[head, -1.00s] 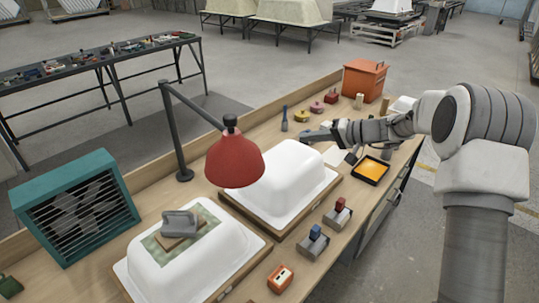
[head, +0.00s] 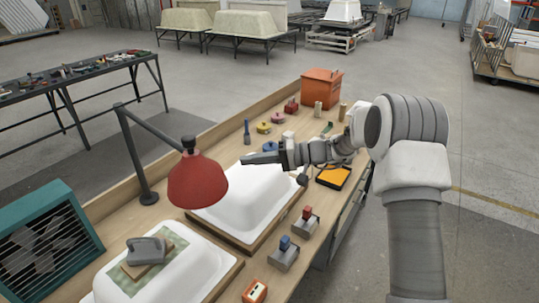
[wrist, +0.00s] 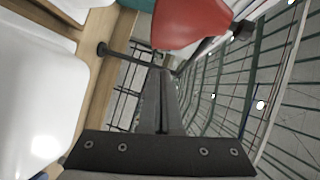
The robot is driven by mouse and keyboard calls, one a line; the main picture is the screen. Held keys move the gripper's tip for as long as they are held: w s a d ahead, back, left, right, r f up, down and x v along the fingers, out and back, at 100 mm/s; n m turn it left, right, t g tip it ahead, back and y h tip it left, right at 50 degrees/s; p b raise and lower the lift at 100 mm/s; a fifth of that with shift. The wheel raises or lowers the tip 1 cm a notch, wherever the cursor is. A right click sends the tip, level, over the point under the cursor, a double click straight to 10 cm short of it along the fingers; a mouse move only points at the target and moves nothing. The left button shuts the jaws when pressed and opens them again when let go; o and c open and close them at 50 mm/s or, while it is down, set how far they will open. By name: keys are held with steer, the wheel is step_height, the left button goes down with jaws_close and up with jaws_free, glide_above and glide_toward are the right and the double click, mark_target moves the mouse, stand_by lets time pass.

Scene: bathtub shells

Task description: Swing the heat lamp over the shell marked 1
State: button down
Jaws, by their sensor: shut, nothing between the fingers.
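The heat lamp has a red shade (head: 198,182) on a dark jointed arm (head: 150,122) and post. The shade hangs above the left end of the far white shell (head: 250,190). The near white shell (head: 190,275) carries a grey-handled block on a green patch. I cannot read a number on either shell. My gripper (head: 243,159) is shut and empty, over the back part of the far shell, to the right of the shade and apart from it. In the wrist view, the shut fingers (wrist: 163,100) point toward the red shade (wrist: 190,22) and the lamp's post.
A teal fan box (head: 45,245) stands at the left. Red and blue clamp-like pieces (head: 285,250) and an orange box (head: 254,291) lie along the front. A yellow tray (head: 333,176), small tools and an orange case (head: 321,88) are farther right. Space between gripper and shade looks clear.

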steer(key=s+a, duration=0.1)
steer(key=s+a+f+p, duration=0.1)
steer(key=a, duration=0.1)
steer(key=shift+s+a+f, duration=0.1)
steer(key=shift+s+a, duration=0.2)
steer(key=shift+s, duration=0.05)
